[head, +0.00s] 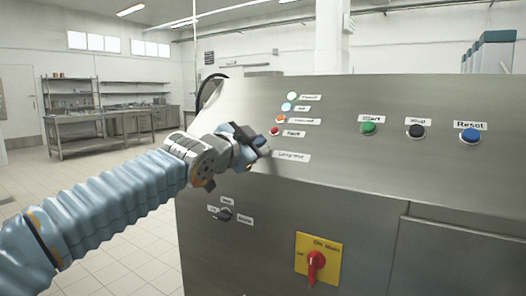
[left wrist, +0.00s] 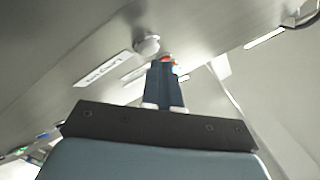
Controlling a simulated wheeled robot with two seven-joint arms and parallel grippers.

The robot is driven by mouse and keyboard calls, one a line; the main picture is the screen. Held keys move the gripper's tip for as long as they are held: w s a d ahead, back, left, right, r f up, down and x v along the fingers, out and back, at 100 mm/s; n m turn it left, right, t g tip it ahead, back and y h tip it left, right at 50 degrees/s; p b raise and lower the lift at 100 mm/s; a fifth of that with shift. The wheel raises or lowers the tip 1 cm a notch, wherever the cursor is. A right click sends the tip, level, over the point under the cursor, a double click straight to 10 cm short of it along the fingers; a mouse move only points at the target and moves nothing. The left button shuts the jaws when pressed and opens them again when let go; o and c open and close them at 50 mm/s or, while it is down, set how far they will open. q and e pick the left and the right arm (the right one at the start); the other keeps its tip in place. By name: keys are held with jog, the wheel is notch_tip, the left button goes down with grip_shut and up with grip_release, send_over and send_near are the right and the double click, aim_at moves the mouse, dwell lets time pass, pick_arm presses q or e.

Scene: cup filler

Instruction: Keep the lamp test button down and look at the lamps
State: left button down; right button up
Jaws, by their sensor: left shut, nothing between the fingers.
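A column of lamps is on the steel panel: a pale green one (head: 292,96), a light blue one (head: 287,106), an orange one (head: 281,118) and a red one (head: 275,132). The upper two look bright; whether the lower two are lit is hard to tell. The lamp test label (head: 291,156) is below them. My left gripper (head: 264,149) is shut and empty, just left of that label, and hides the button there. In the left wrist view, a round whitish button (left wrist: 147,44) stands out beside its label (left wrist: 103,70), close to the fingertips. Contact is unclear.
Green (head: 368,127), black (head: 416,131) and blue (head: 470,135) buttons are to the right on the panel. A selector knob (head: 225,214) and a red rotary switch (head: 316,262) on a yellow plate are lower down. Open tiled floor lies to the left.

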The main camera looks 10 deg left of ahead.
pick_arm(q)
jog(key=shift+w+d+f+b, duration=0.15)
jog(key=shift+w+f+b, duration=0.25)
jog(key=shift+f, duration=0.15)
dwell(0.8)
dwell(0.3)
jog(key=shift+s+a+r+p, duration=0.2)
jog(key=shift+s+r+p, duration=0.35)
jog(key=shift+r+p, duration=0.15)
jog(key=shift+s+a+r, duration=0.3)
jog(key=shift+s+r, duration=0.5)
jog(key=shift+r, duration=0.15)
jog(key=shift+s+a+r, duration=0.25)
jog(key=shift+s+r, duration=0.55)
jog(key=shift+r, duration=0.1)
